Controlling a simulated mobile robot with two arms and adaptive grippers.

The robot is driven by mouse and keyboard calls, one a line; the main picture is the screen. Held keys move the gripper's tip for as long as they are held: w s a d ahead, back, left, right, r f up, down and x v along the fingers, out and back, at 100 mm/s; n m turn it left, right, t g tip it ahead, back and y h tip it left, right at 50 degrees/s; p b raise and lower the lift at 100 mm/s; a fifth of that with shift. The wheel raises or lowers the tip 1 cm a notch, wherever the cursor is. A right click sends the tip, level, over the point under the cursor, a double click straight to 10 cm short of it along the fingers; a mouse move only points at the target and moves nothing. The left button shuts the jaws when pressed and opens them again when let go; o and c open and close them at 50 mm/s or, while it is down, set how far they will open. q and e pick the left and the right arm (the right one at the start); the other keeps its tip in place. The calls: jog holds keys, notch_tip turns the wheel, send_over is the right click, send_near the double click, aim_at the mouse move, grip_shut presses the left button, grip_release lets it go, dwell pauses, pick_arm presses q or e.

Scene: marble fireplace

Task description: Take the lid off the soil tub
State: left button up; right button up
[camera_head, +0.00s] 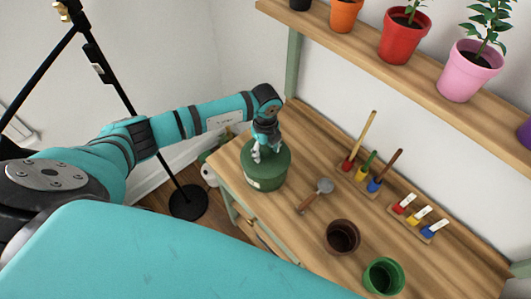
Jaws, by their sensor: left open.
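The green soil tub (262,184) stands at the left end of the wooden bench, with its round green lid (277,160) on top. My left gripper (257,156) is directly over the lid, pointing down with its jaws open. Its fingers are at or just above the lid; I cannot tell whether they touch it. The middle of the lid is hidden by the gripper. My right gripper is not in view.
On the bench (300,230) lie a small trowel (316,194), a brown pot (342,237), a green pot (383,276) and two wooden holders with colored items. A shelf (400,75) of potted plants runs above. A black stand (188,201) is left of the bench.

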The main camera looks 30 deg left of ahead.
pick_arm(q)
grip_shut()
dwell(0.3)
